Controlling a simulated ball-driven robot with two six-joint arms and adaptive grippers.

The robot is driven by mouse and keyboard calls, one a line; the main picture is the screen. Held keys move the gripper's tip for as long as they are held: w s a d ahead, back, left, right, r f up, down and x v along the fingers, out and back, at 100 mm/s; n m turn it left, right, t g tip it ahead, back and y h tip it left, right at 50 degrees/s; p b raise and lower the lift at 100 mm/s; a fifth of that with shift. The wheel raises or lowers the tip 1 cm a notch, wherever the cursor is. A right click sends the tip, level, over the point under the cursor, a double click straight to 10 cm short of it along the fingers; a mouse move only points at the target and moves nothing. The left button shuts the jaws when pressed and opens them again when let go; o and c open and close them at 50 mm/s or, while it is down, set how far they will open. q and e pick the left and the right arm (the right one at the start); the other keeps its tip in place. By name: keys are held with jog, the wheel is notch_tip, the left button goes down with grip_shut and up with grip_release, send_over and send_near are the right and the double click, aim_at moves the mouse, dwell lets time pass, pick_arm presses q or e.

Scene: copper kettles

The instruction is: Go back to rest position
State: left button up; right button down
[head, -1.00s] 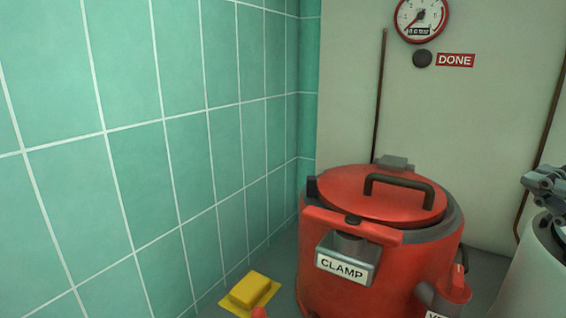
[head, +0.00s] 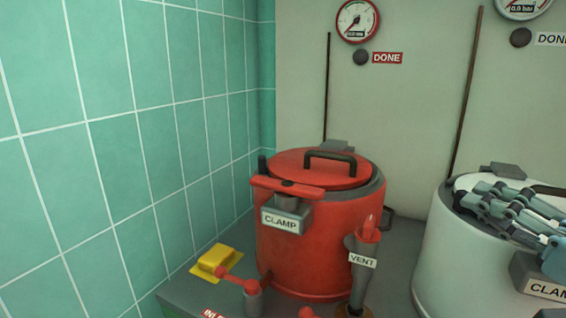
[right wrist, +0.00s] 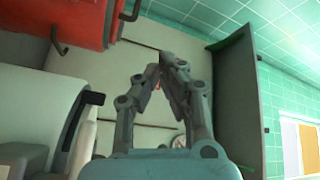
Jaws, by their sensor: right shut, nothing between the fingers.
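My right gripper (head: 474,196) is at the right of the head view, in front of the lid of the white kettle (head: 445,255); I cannot tell whether it touches it. In the right wrist view its fingers (right wrist: 162,75) meet at the tips with nothing between them. The red kettle (head: 300,240) stands left of it, lid on, with a CLAMP label (head: 281,221) on its front and a VENT label (head: 362,261) on the pipe at its right. My left gripper is not in view.
A yellow block (head: 216,259) lies on the grey counter left of the red kettle, by the green tiled wall (head: 120,150). A round gauge (head: 357,20) and a red DONE sign (head: 387,58) are on the back wall. A dark panel (right wrist: 237,100) shows in the right wrist view.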

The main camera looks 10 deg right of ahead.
jog(key=s+a+f+n+g+h, duration=0.1)
jog(key=s+a+f+n+g, duration=0.25)
jog(key=f, duration=0.35)
jog(key=s+a+f+n+g+h, duration=0.1)
jog(key=s+a+f+n+g, duration=0.2)
jog(key=a+f+n+g, duration=0.3)
jog(key=s+d+f+g+h, duration=0.4)
jog(key=s+f+g+h, duration=0.15)
jog(key=s, duration=0.55)
jog(key=s+d+f+g, duration=0.1)
jog(key=s+d+f, duration=0.1)
jog(key=f, duration=1.2)
jog(key=s+d+f+g, duration=0.1)
jog(key=s+f, duration=0.1)
jog(key=f, duration=1.3)
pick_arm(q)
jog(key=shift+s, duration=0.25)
pick_arm(e)
jog(key=s+d+f, duration=0.1)
jog(key=s+f, duration=1.2)
jog(key=s, duration=0.4)
jog(key=shift+s+g, duration=0.25)
jog(key=shift+g, duration=0.05)
